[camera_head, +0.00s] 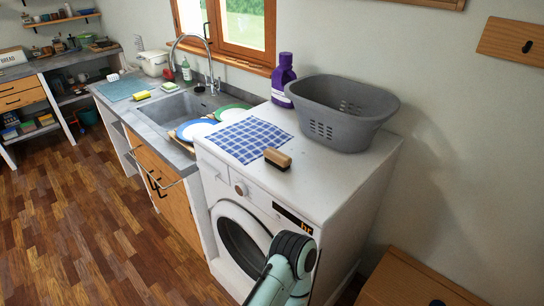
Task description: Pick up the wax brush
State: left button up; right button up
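The wax brush (278,157), a small block with a light wooden part and a dark part, lies on the white top of the washing machine (318,190), near its front edge. It is at the corner of a blue checked cloth (243,138). Nothing touches the brush from above. One of my arms reaches up from the bottom of the head view in front of the machine, with a dark rounded joint on top. No fingers show on it, and neither gripper can be seen.
A grey laundry basket (345,112) and a purple bottle (284,80) stand behind the brush. Plates (195,130) lean by the sink (183,112) to the left. The machine top right of the brush is clear. A wooden cabinet (415,285) is at lower right.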

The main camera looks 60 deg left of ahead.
aim_at(279, 160)
jog(key=k+j+z, duration=0.2)
jog(key=k+j, duration=0.5)
jog(key=j, duration=0.1)
